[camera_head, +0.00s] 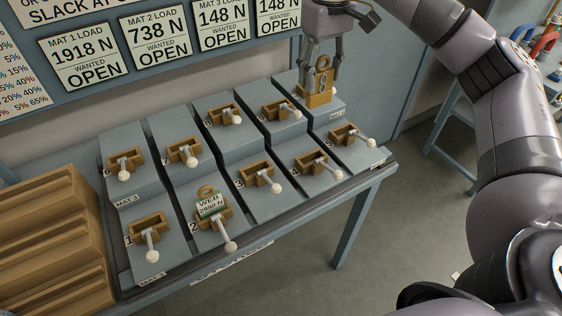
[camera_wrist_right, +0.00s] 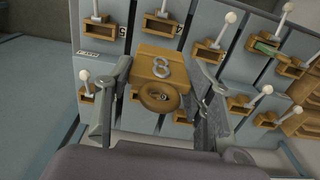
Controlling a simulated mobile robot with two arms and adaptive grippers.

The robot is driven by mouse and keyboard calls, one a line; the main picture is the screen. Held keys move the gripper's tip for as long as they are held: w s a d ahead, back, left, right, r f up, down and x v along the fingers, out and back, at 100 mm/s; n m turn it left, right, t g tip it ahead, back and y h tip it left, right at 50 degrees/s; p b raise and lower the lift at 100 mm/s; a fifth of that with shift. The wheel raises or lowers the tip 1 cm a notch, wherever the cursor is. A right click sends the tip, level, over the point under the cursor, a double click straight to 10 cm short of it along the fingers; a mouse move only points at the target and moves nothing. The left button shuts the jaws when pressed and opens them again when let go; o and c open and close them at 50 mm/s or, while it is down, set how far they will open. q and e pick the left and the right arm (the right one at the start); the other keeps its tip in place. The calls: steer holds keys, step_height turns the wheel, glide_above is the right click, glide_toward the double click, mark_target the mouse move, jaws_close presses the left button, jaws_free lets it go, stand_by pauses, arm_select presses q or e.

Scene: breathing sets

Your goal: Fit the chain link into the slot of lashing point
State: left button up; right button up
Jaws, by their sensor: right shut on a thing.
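My right gripper (camera_head: 321,82) hangs over the back right grey block and is shut on a yellow-brown chain link (camera_head: 324,76), upright with its ring at the top. The link also shows in the right wrist view (camera_wrist_right: 156,68), a block marked 8 with the ring toward me, between the gripper fingers (camera_wrist_right: 163,88). Just below it in the head view is a brown lashing point (camera_head: 318,100). I cannot tell whether the link's lower end is inside the slot. My left gripper is not in view.
Several other lashing points with white-knobbed levers, such as the near right one (camera_head: 343,134), stand on stepped blocks. One at the front holds a link tagged WED (camera_head: 209,206). Brown wooden racks (camera_head: 50,240) stand at the left. A load board (camera_head: 160,38) is behind.

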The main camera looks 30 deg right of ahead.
mark_target(320, 91)
step_height(320, 91, down, 5)
steer(key=shift+f+b, duration=0.15)
steer(key=shift+b, duration=0.45)
step_height(320, 91, down, 14)
steer(key=p, duration=0.3)
steer(key=shift+w, duration=0.1)
steer(key=shift+f, duration=0.25)
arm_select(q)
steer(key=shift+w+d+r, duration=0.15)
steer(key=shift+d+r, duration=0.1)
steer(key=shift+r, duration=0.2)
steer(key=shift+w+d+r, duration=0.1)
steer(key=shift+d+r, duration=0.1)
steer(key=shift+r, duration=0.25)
arm_select(e)
steer(key=shift+f, duration=0.15)
steer(key=o, duration=1.4)
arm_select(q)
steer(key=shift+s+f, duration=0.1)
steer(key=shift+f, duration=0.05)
